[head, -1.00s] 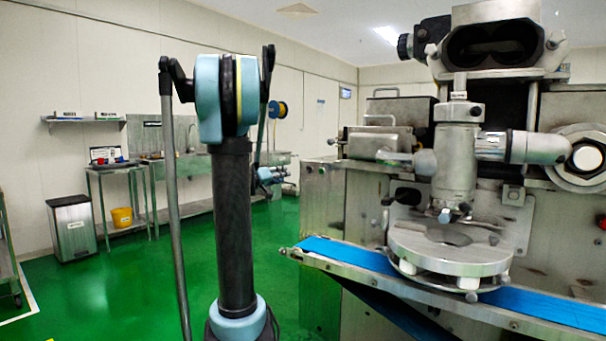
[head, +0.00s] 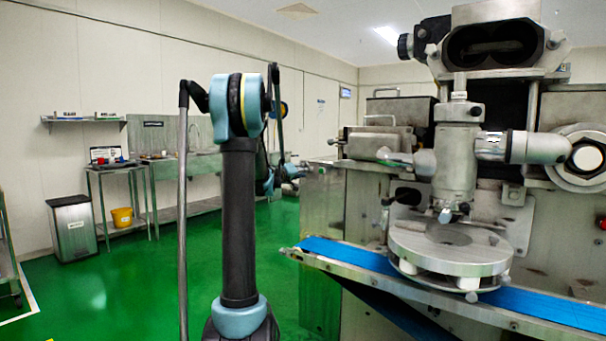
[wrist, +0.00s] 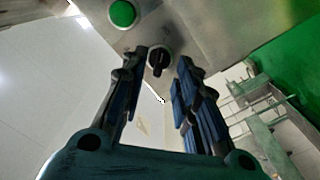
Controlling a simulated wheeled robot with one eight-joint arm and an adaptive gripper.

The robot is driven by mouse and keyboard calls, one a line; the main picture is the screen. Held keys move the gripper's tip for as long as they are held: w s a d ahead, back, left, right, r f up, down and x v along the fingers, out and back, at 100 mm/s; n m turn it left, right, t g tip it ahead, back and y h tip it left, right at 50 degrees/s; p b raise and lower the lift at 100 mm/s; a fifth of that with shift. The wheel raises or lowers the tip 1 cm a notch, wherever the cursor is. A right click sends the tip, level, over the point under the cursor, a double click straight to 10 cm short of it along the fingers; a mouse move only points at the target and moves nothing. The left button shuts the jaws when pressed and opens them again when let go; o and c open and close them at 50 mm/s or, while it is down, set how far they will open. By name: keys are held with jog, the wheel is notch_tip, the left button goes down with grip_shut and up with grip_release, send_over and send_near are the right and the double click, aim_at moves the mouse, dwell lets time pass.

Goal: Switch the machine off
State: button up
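The machine (head: 325,210) is a large steel unit on the right of the head view. In the wrist view, a metal panel (wrist: 200,25) at the top carries a round green button (wrist: 122,13) and a black rotary switch (wrist: 158,58). The switch's grip runs roughly up and down in the picture. My gripper (wrist: 160,64) is open and empty, its two blue-padded fingers apart on either side of the switch in the picture. I cannot tell whether they touch it.
A blue conveyor belt (head: 350,256) runs across the machine's front under a round metal plate (head: 450,262). A bin (head: 72,228), a metal table (head: 115,168) and a yellow bucket (head: 122,217) stand at the left wall. The green floor (head: 110,285) is clear.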

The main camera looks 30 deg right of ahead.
jog(key=shift+w+d, duration=0.3)
jog(key=shift+d, duration=0.35)
jog(key=shift+c, duration=0.3)
grip_shut()
jog(key=shift+a+n, duration=0.1)
jog(key=shift+n, duration=0.3)
jog(key=shift+f+n, duration=0.2)
jog(key=shift+n, duration=4)
jog(key=shift+f+n, duration=0.2)
jog(key=shift+n, duration=4)
